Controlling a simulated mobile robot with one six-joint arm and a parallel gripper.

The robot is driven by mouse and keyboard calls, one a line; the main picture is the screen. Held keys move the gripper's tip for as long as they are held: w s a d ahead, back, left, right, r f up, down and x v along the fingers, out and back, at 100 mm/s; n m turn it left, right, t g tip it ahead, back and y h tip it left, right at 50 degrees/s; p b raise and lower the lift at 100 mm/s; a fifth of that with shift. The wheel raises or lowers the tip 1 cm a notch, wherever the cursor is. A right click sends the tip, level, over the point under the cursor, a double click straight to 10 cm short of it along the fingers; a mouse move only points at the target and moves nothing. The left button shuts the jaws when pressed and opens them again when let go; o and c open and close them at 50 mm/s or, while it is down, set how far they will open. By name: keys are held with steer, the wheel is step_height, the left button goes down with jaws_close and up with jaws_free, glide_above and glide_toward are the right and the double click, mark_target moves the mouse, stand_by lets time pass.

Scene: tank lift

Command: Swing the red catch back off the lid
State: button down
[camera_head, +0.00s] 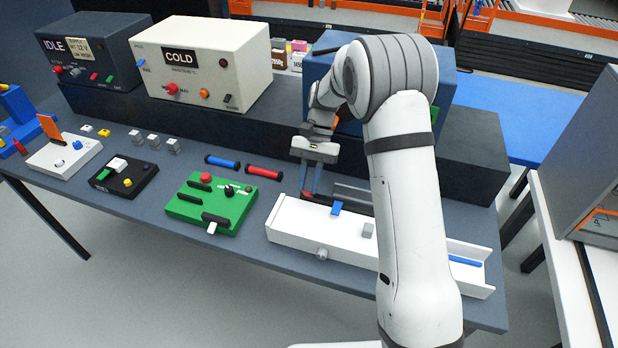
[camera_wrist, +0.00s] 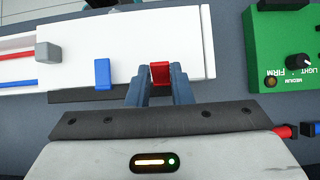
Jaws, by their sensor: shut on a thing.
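The red catch (camera_wrist: 160,72) stands at the edge of the white lid (camera_wrist: 150,30) in the wrist view, between my two fingers. My gripper (camera_wrist: 160,84) is shut on it, one finger on each side. In the head view my gripper (camera_head: 308,190) reaches down to the back edge of the white tank (camera_head: 290,238), where the catch is mostly hidden by the fingers. A blue catch (camera_wrist: 102,74) sits further along the same lid edge; it also shows in the head view (camera_head: 337,208).
A grey block (camera_head: 368,230) sits on the lid. The green panel (camera_head: 210,205) with knobs stands left of the tank. Red (camera_head: 263,173) and blue (camera_head: 222,161) tubes lie behind it. A dark raised shelf (camera_head: 275,122) runs behind my gripper.

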stand_by(0.3)
steer(key=c, duration=1.3)
jaws_free()
steer(key=shift+r+b, duration=0.95)
steer(key=shift+r, duration=4.05)
